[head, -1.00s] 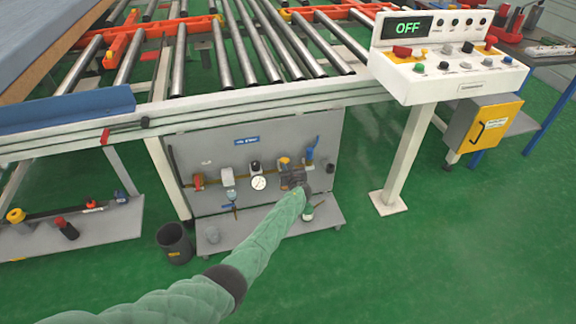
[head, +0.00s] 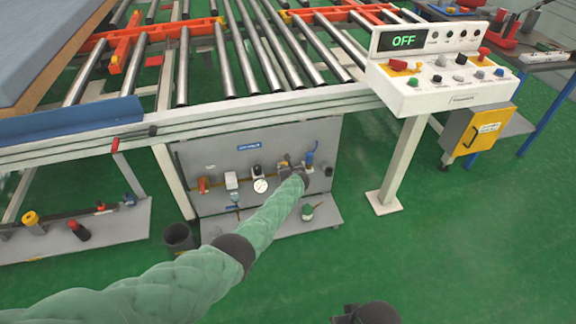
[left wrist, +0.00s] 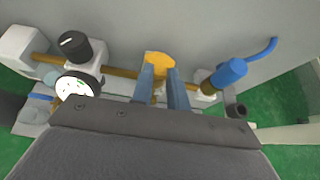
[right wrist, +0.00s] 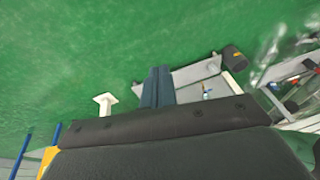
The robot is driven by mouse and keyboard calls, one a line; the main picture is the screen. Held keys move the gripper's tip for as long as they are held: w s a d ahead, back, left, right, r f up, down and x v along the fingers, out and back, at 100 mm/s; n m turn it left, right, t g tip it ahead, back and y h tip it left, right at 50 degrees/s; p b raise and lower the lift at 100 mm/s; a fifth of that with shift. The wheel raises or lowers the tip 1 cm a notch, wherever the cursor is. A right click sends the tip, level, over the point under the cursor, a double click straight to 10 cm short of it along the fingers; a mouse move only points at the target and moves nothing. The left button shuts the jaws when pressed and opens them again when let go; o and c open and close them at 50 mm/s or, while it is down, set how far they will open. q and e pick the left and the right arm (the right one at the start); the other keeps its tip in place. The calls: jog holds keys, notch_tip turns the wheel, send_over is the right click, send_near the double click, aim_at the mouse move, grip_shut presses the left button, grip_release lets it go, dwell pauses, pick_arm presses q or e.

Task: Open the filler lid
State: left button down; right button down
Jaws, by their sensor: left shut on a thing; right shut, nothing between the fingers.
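The yellow filler lid (left wrist: 160,62) sits on a brass pipe line on the grey panel (head: 215,155). In the left wrist view the two fingers of my left gripper (left wrist: 160,88) are on either side of the lid and shut on it. In the head view my left gripper (head: 290,170) is at the panel, right of the round gauge (head: 260,186), and mostly hides the lid. The lid still appears to sit on its fitting.
The gauge and a black knob (left wrist: 74,46) are left of the lid. A small bottle (head: 307,212) stands on the shelf below. The control box (head: 440,85) reads OFF. Open floor lies at right.

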pick_arm(q)
jog(key=shift+w+a+r+g+p, duration=0.15)
jog(key=shift+w+r+g+p, duration=0.3)
jog(key=shift+p, duration=0.7)
jog(key=shift+s, duration=0.15)
pick_arm(e)
jog(key=shift+g+h, duration=0.5)
jog(key=shift+g, duration=0.1)
jog(key=shift+s+d+r, duration=0.35)
jog(key=shift+d+r, duration=0.4)
jog(key=shift+d, duration=0.15)
jog(key=shift+s+d+r, duration=0.3)
jog(key=shift+d+r, duration=0.4)
jog(key=shift+d, duration=0.15)
pick_arm(q)
jog(key=c, duration=1.4)
grip_release()
jog(key=shift+o, duration=0.2)
jog(key=shift+s+r+p, duration=0.1)
jog(key=shift+s+p, duration=0.05)
jog(key=shift+p, duration=0.2)
pick_arm(e)
jog(key=shift+w, duration=0.15)
